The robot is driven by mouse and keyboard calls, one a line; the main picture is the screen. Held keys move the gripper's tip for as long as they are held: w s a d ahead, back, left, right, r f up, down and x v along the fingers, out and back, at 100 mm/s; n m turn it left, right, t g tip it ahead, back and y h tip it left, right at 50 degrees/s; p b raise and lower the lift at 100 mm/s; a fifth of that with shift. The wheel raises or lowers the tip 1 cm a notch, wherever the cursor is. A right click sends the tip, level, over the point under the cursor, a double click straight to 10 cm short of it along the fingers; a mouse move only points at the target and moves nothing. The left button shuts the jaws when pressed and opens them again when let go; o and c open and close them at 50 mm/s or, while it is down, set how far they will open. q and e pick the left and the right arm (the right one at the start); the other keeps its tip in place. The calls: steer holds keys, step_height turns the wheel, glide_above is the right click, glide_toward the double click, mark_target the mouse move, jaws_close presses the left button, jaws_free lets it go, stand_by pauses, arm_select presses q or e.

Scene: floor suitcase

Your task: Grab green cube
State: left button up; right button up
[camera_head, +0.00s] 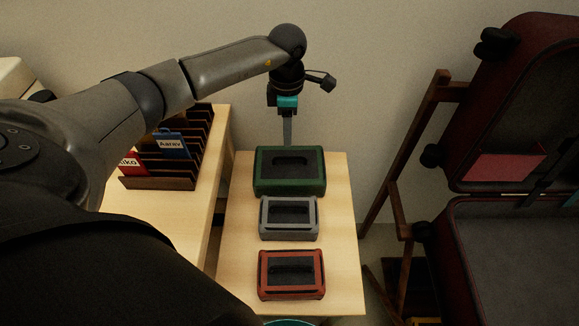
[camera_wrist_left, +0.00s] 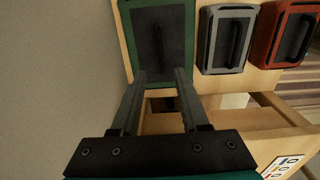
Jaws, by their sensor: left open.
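The green cube looks like a flat green case (camera_head: 290,187) with a dark top and a black handle. It lies at the far end of a light wood table in the head view, and shows at the top of the left wrist view (camera_wrist_left: 186,72). My left gripper (camera_head: 288,140) is just behind the case's far edge, pointing down. In the left wrist view its two fingers (camera_wrist_left: 159,78) are apart, with their tips near the case's edge and nothing held between them. I cannot tell whether the tips touch it. My right gripper is not in view.
A grey case (camera_head: 290,234) and a red case (camera_head: 291,295) lie in a row nearer me on the table (camera_head: 236,262). A dark wooden rack (camera_head: 157,183) with labelled items stands at left. An open dark red suitcase (camera_head: 447,272) is at right on a wooden stand. A wall is behind.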

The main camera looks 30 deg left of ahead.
mark_target(290, 157)
arm_select(q)
steer(key=shift+f+b, duration=0.5)
steer(key=shift+f, duration=1.35)
steer(key=shift+d+f+b, duration=0.2)
steer(key=shift+f+b, duration=0.3)
steer(key=shift+f, duration=0.6)
step_height(290, 157, down, 2)
steer(key=shift+d+f+b, duration=0.1)
steer(key=shift+b, duration=0.4)
steer(key=shift+f, duration=0.45)
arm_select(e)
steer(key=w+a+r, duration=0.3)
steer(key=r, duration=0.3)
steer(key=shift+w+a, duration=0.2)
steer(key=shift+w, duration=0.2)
arm_select(q)
jaws_close()
steer(key=shift+w+r, duration=0.1)
